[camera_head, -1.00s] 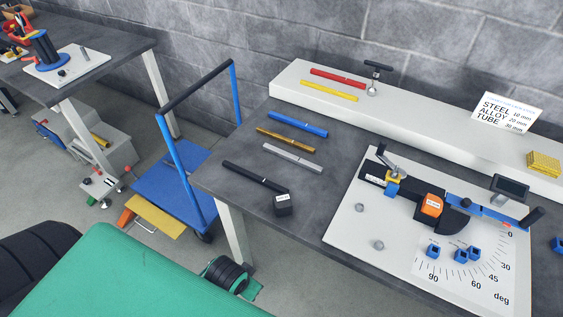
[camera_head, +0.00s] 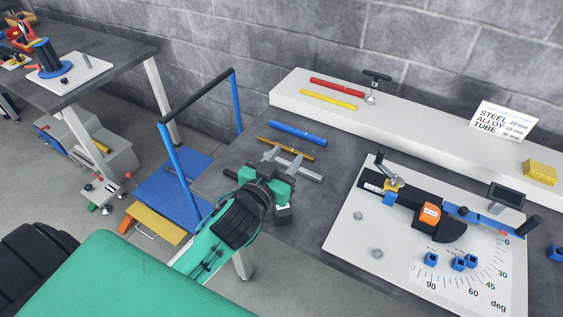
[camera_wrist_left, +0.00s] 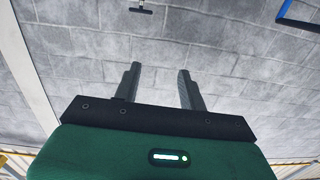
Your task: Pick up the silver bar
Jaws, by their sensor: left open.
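The silver bar (camera_head: 310,174) lies on the dark grey bench in the head view, between the bronze bar and my left gripper. My left gripper (camera_head: 284,157) is open, its two fingers apart and pointing toward the back of the bench. The fingers overlap part of the silver bar in this view; I cannot tell how high they are above it. The left wrist view shows the open fingers (camera_wrist_left: 158,70) with nothing between them; the silver bar does not show there. My right gripper is not in view.
A bronze bar (camera_head: 285,149) and a blue bar (camera_head: 298,133) lie behind the silver bar. The white angle-scale board (camera_head: 345,238) stands to the right. Red and yellow bars (camera_head: 328,100) lie on the white shelf.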

